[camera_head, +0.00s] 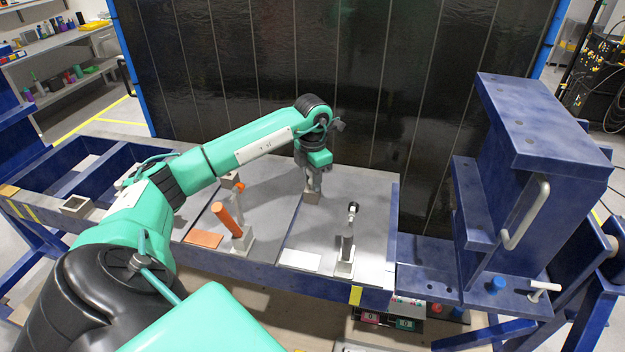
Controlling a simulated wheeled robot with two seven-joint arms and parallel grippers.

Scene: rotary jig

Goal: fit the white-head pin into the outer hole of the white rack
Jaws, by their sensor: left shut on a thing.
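My left gripper (314,184) points down at the far side of the grey table. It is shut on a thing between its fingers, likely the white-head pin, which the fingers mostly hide. A small grey block (312,198) sits directly below the fingertips; I cannot tell whether the held thing is in its hole. A white plate (300,260) marks the white rack's section at the near edge. My right gripper is not in view.
To the left, an orange peg (228,220) leans in a grey block, with an orange plate (204,239) and an orange-topped pin (239,190) nearby. A tall blue fixture (545,130) with a handle stands at the right. The table between the two white-section blocks is clear.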

